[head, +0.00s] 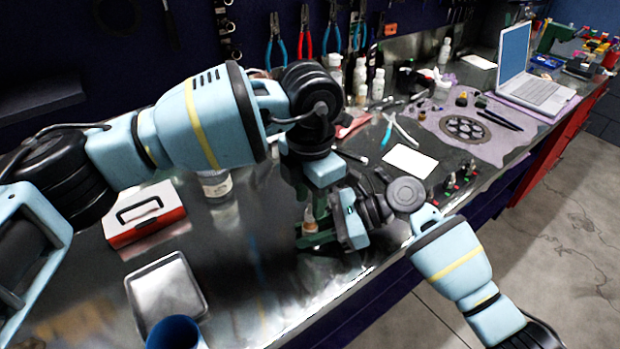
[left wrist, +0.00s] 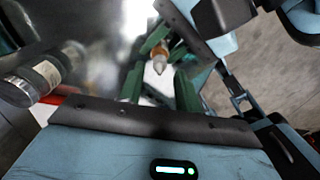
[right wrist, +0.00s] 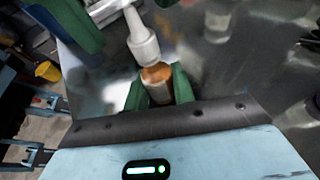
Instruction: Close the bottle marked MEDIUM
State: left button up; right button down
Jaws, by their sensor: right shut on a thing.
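A small amber bottle (head: 311,222) with a pale label is upright between the green fingers of my right gripper (head: 316,240), which is shut on it. It also shows in the right wrist view (right wrist: 158,84). A white cap with a narrow nozzle (right wrist: 142,40) is in line with the bottle's top; I cannot tell whether it is fully seated. In the left wrist view its tip (left wrist: 160,67) points toward my left gripper (left wrist: 158,88). That gripper is above the bottle, its fingers apart on either side of the nozzle. No MEDIUM marking is readable.
A jar with a pale label (head: 216,186) stands left of the grippers. A red box (head: 145,213), a metal tray (head: 166,293) and a blue cup (head: 175,333) are on the near left bench. Several white bottles, pliers and a laptop (head: 528,80) are farther back.

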pick_arm(q)
jog(key=shift+f, duration=1.15)
grip_shut()
jog(key=shift+o, duration=0.7)
grip_release()
jog(key=shift+r, duration=0.1)
notch_tip(320, 180, up, 12)
